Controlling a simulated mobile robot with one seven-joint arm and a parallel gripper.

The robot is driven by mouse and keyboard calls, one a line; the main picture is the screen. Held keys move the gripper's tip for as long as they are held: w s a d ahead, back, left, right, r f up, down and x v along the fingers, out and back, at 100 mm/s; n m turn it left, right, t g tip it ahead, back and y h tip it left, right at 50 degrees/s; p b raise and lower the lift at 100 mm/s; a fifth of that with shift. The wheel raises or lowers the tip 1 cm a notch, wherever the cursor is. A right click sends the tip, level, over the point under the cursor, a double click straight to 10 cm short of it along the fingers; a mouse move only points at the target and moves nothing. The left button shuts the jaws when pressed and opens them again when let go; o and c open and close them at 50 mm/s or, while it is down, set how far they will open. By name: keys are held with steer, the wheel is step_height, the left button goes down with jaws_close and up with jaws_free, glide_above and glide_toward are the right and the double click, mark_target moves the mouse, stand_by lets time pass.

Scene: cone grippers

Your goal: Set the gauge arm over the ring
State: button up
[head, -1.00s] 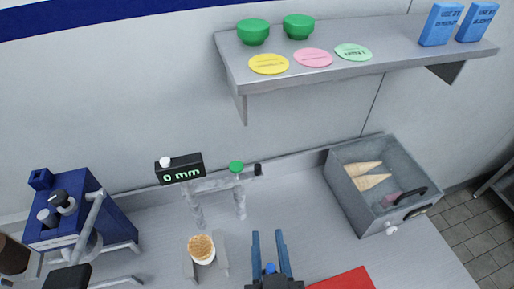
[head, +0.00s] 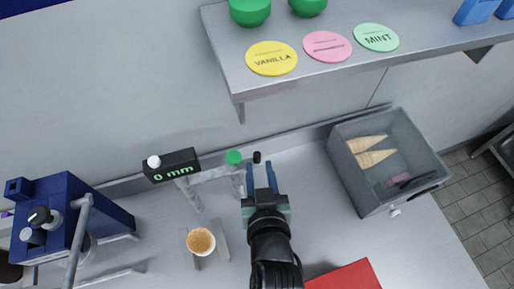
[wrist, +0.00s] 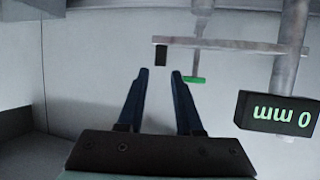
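The gauge has a black display box (head: 171,166) reading "0 mm" with a white knob, on a grey post. Its grey arm (head: 212,174) runs right from the display, past a green knob (head: 234,157), to a black end (head: 257,157). My gripper (head: 259,166) is open and empty, its blue fingers just short of the black end. In the wrist view, the black end (wrist: 161,55) lies beyond and between my fingertips (wrist: 160,73), apart from them. A round white holder with a waffle-patterned top (head: 201,241) sits between two grey blocks; I cannot tell whether it is the ring.
A blue machine (head: 68,225) stands at left. A grey bin (head: 343,148) with cones stands at right. A red mat (head: 345,277) lies at the front.

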mark_target(258, 155)
steer(key=p+x, duration=0.1)
steer(key=x, duration=0.4)
steer(key=shift+w+f, duration=0.15)
steer(key=shift+w, duration=0.25)
jaws_close()
stand_by(1.1)
